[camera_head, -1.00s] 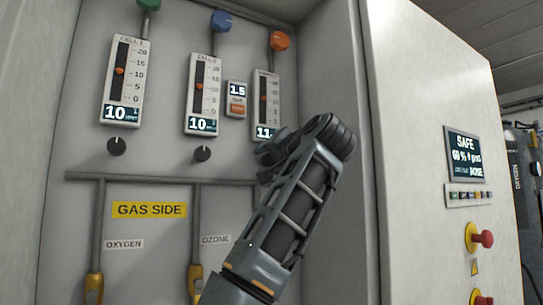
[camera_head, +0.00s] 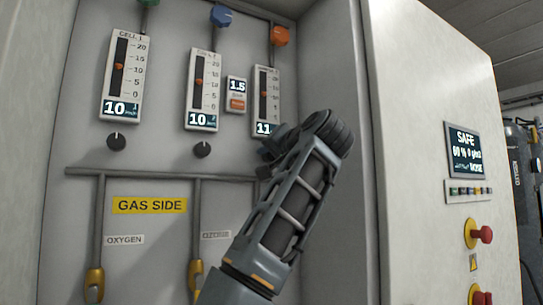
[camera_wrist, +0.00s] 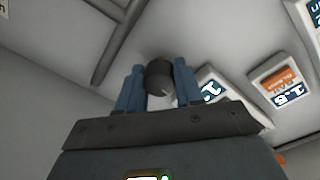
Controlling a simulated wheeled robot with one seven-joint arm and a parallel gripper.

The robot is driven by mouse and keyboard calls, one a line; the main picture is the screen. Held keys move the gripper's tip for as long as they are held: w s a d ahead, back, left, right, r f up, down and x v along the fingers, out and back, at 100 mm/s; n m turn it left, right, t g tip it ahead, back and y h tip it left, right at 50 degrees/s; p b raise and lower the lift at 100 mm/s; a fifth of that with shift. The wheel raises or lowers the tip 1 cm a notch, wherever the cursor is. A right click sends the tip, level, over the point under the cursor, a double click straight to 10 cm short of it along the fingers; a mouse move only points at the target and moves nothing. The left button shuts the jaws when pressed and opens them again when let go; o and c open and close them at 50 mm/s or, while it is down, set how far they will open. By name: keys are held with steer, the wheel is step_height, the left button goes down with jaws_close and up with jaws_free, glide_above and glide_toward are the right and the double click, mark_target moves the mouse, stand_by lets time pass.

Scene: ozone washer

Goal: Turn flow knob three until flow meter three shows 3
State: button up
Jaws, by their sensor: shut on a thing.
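Flow meter three (camera_head: 266,88) is the right-hand white gauge, under an orange knob or cap. Its display (camera_head: 264,129) reads 11, with its right end cut off by my arm. My gripper (camera_head: 270,147) is just below that meter, mostly hidden behind my own wrist in the head view. In the wrist view, my gripper's two blue fingers (camera_wrist: 158,88) are shut on a dark round knob, flow knob three (camera_wrist: 159,74), one finger on each side. The knob is hidden in the head view. Part of the meter's display (camera_wrist: 209,91) shows beside the right finger.
Two other meters, left (camera_head: 122,75) and middle (camera_head: 203,90), each read 10 and have black knobs (camera_head: 116,142) (camera_head: 203,150) below. A small 1.5 display (camera_head: 237,93) sits beside meter three. The cabinet side wall (camera_head: 335,75) is close right of my arm.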

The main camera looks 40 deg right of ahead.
steer(key=n+b, duration=0.1)
steer(key=n, duration=0.4)
steer(key=shift+d+f, duration=0.1)
steer(key=shift+d, duration=0.05)
steer(key=n, duration=0.5)
steer(key=shift+n+t, duration=0.3)
steer(key=shift+n, duration=0.1)
steer(key=n, duration=0.5)
steer(key=shift+n+y, duration=0.4)
steer(key=shift+n+t+y, duration=0.3)
steer(key=shift+n, duration=2.1)
steer(key=o, duration=1)
steer(key=shift+o, duration=0.2)
